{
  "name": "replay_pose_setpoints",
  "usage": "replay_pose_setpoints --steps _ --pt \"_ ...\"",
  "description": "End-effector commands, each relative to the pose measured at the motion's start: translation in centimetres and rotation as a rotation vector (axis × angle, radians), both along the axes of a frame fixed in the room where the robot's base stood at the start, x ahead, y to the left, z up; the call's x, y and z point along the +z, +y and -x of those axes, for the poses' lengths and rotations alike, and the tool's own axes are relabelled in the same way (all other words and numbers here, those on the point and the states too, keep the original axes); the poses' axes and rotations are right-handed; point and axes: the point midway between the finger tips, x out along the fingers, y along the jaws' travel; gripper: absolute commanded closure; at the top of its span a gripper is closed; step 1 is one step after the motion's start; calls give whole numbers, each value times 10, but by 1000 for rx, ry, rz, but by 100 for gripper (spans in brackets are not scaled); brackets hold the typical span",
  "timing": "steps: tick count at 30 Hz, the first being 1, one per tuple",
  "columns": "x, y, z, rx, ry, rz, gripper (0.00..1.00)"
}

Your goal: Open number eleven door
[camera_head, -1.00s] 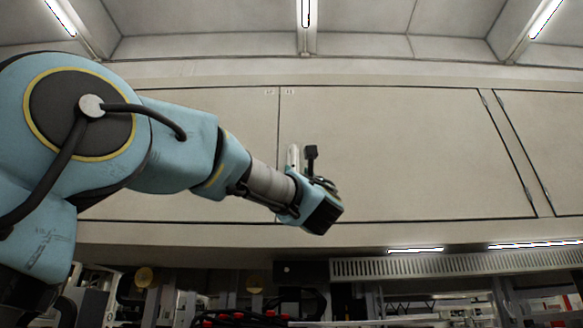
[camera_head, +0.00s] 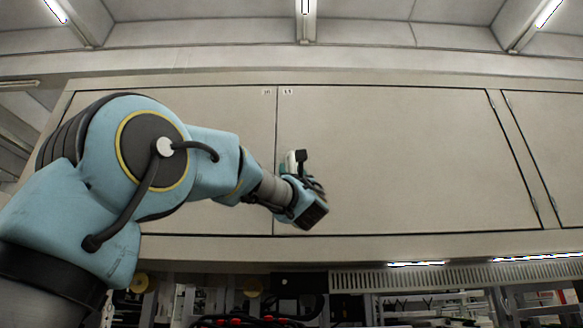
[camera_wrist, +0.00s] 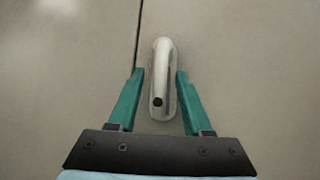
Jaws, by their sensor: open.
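The number eleven door (camera_head: 400,150) is the wide beige panel right of the vertical seam in the head view. A small label (camera_head: 287,92) that seems to read 11 is at its top left corner. The door looks shut, flush with its neighbours. In the wrist view its metal bar handle (camera_wrist: 160,85) stands upright just right of the seam. My gripper (camera_wrist: 159,73) is open, with one green finger on each side of the handle. Small gaps show between the fingers and the bar. In the head view my wrist hides the fingers and most of the handle area.
A second door (camera_head: 225,110) lies left of the seam, partly behind my arm. Hinges (camera_head: 535,203) show on the right edge of the number eleven door. Below are a vented ledge (camera_head: 450,281) and a cluttered shelf area. Lights (camera_head: 305,8) line the ceiling.

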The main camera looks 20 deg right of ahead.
Motion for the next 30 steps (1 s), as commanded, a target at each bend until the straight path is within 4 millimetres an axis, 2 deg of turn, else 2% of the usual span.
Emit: replay_pose_setpoints --steps 5,18,30 --pt "0 0 0 0 0 0 52" --pt "0 0 0 0 0 0 100" --pt "0 0 0 0 0 0 100"
